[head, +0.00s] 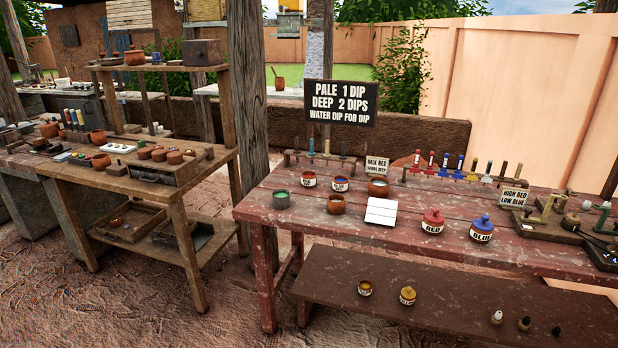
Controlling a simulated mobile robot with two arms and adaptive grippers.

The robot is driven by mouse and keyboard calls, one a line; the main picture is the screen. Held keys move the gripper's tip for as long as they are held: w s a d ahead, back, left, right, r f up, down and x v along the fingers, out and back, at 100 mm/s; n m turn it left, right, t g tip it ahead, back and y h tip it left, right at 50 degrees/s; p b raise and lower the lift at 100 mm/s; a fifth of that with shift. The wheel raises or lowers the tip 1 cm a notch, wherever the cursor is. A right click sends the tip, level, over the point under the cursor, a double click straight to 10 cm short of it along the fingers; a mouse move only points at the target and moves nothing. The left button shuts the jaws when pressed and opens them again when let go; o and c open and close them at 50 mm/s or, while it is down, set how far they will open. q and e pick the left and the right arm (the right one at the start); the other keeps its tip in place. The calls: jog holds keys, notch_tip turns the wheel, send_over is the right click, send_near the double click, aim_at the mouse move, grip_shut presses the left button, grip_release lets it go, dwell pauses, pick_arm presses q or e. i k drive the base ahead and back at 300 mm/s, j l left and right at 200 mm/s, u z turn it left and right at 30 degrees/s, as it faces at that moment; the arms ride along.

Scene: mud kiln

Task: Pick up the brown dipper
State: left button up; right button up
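No gripper of mine shows in the head view. Small upright handled sticks that look like dippers stand in a wooden rack (460,178) at the back of the red table (330,235). Their tops are red, blue, yellow and dark. Two darker, brownish sticks stand at the right end of this rack, one of them at the far end (518,170). A shorter rack (318,158) to the left holds a few more thin sticks. They are too small to tell for sure which one is the brown dipper.
A black dip sign (340,103) stands behind the table. Several small pots, a white tile block (381,211), a red lidded jar (433,221) and a blue lidded jar (481,228) are on it. A low bench (450,300) runs in front. A wooden post (247,90) stands left.

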aim_at(296, 139)
jog(key=i+j+z, duration=0.1)
jog(key=j+z, duration=0.25)
jog(key=i+j+z, duration=0.1)
jog(key=z, duration=0.2)
jog(key=j+z, duration=0.35)
jog(key=i, duration=0.05)
